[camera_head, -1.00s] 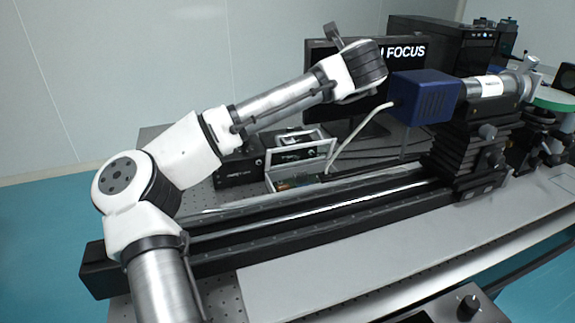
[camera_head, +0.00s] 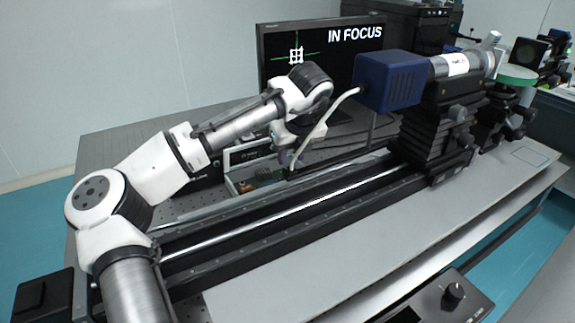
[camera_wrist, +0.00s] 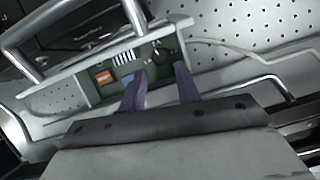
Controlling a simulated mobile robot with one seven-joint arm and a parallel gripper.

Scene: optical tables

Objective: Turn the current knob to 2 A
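In the wrist view, a small open case with a metal frame holds a green panel (camera_wrist: 120,72) with an orange display (camera_wrist: 104,77). A small dark knob (camera_wrist: 157,53) shows at the panel's right end; its markings are too small to read. My gripper (camera_wrist: 161,76) is open, its two purple fingers apart with nothing seen between them, pointing at the panel's right part near the knob. In the head view, my gripper (camera_head: 291,158) is beside the case (camera_head: 232,158), partly hidden by my wrist. Another black knob (camera_head: 453,293) sits on a box at the bottom right.
A long black rail (camera_head: 300,215) runs in front of the case. A blue camera (camera_head: 388,80) on a black stage (camera_head: 440,130) stands to the right, with a white cable (camera_head: 327,123) hanging near my wrist. A monitor (camera_head: 350,58) reads IN FOCUS behind.

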